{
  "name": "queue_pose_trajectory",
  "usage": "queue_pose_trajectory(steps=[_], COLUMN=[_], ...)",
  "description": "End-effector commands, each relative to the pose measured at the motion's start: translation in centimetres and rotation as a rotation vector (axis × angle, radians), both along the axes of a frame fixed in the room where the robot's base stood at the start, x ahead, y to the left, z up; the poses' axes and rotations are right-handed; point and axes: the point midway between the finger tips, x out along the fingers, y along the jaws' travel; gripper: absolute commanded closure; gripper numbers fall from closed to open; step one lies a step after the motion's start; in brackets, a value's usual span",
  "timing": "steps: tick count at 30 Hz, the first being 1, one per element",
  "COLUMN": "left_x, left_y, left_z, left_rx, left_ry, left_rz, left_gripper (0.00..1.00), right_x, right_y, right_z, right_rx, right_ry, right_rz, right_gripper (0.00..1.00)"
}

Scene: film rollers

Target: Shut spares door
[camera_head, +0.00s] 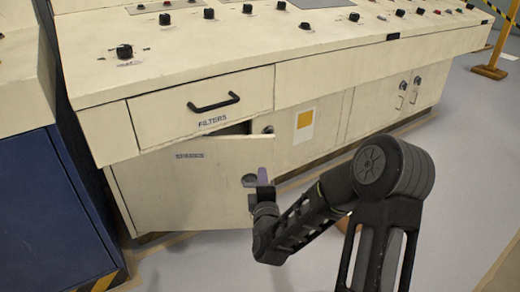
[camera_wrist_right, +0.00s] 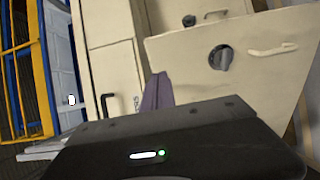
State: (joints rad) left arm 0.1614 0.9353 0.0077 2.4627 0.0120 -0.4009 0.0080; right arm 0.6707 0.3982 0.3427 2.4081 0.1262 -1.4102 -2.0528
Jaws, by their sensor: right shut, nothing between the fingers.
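The spares door (camera_head: 180,185) is a cream panel below the filters drawer (camera_head: 200,107). It stands ajar, swung out from the cabinet, with a dark gap (camera_head: 238,129) showing along its top right. My right gripper (camera_head: 262,177) is shut and empty, with purple fingertips in front of the door's right edge beside the latch. I cannot tell whether it touches the door. In the right wrist view a purple finger (camera_wrist_right: 157,92) shows before cream panels. My left gripper is out of view.
The sloped console top with several black knobs (camera_head: 124,51) overhangs the cabinet. A closed cabinet with a yellow-marked sheet (camera_head: 305,120) is to the right. A blue cabinet (camera_head: 50,215) stands at the left. Grey floor (camera_head: 210,260) in front of the door is clear.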

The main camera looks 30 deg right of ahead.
Motion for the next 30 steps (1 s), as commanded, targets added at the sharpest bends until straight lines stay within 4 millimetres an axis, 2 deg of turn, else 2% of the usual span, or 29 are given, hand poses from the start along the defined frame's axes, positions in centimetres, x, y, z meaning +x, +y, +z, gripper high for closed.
queue_pose_trajectory(steps=[3,12,13,15,21,30], left_x=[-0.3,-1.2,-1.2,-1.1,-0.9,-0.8], left_y=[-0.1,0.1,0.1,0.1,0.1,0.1], left_z=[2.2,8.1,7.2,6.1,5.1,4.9], left_rx=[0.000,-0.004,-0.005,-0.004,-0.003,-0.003], left_ry=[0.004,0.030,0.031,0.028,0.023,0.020], left_rz=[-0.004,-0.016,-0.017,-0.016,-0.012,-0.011], left_gripper=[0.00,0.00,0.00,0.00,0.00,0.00], right_x=[1.4,5.0,5.6,6.8,9.5,10.6], right_y=[-0.9,-3.1,-3.4,-4.3,-5.7,-6.3], right_z=[0.6,0.8,0.0,-0.3,-0.3,0.0], right_rx=[0.004,0.004,0.002,0.000,0.000,0.001], right_ry=[0.001,0.002,0.000,-0.004,-0.002,0.001], right_rz=[-0.003,-0.003,-0.004,-0.005,-0.003,-0.001], right_gripper=[1.00,1.00,1.00,1.00,1.00,1.00])
